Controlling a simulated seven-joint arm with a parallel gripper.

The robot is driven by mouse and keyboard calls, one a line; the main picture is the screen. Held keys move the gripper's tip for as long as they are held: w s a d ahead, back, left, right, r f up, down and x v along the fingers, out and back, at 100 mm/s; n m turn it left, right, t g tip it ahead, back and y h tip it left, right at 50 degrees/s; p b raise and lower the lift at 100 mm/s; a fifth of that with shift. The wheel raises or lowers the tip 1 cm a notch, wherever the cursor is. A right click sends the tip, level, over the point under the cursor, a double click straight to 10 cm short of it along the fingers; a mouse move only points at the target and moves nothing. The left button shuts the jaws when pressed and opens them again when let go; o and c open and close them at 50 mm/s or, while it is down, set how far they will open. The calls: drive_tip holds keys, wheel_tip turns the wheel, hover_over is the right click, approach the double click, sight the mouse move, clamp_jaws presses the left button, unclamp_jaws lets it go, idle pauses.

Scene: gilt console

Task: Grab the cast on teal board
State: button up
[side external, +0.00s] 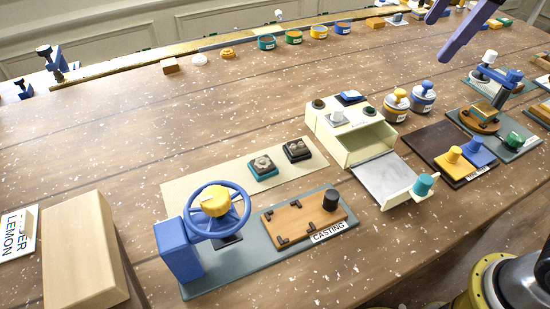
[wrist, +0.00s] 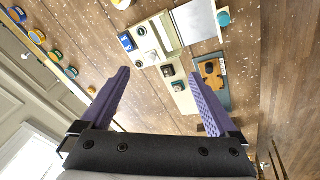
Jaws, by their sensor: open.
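A small teal board (side external: 263,173) with a grey cast (side external: 262,162) on it sits on a flat cream board (side external: 196,184) in the side external view. A darker board (side external: 297,155) with a grey piece on it sits just right of and behind it. In the wrist view the teal board (wrist: 177,87) shows small, with the darker board (wrist: 167,71) near it. My gripper (side external: 436,42) shows as two purple fingers at the top right of the side view, high above and away from the teal board. In the wrist view my gripper (wrist: 158,72) is open and empty.
A blue handwheel (side external: 222,233) and the "CASTING" fixture (side external: 290,220) stand in front of the cream board. A cream box (side external: 360,150) with an open drawer (side external: 395,176) is to the right. Stampers (side external: 396,100) stand behind it. Table left of the cream board is mostly clear.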

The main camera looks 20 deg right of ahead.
drive_tip(key=w+a+n, duration=0.3)
drive_tip(key=w+a, duration=0.2)
drive_tip(key=a, duration=0.1)
drive_tip(key=n+g, duration=0.3)
drive_tip(key=n, duration=0.1)
hover_over(261, 164)
drive_tip(key=shift+h, duration=0.4)
drive_tip(key=f, duration=2.2)
drive_tip(key=shift+s+d, duration=0.1)
drive_tip(key=shift+s, duration=0.3)
drive_tip(key=shift+w+f, duration=0.2)
drive_tip(key=shift+f, duration=1.1)
drive_tip(key=shift+w+f, duration=0.2)
drive_tip(key=shift+f, duration=1.05)
drive_tip(key=c, duration=1.5)
drive_tip(key=shift+o, duration=0.2)
drive_tip(key=shift+r, duration=0.1)
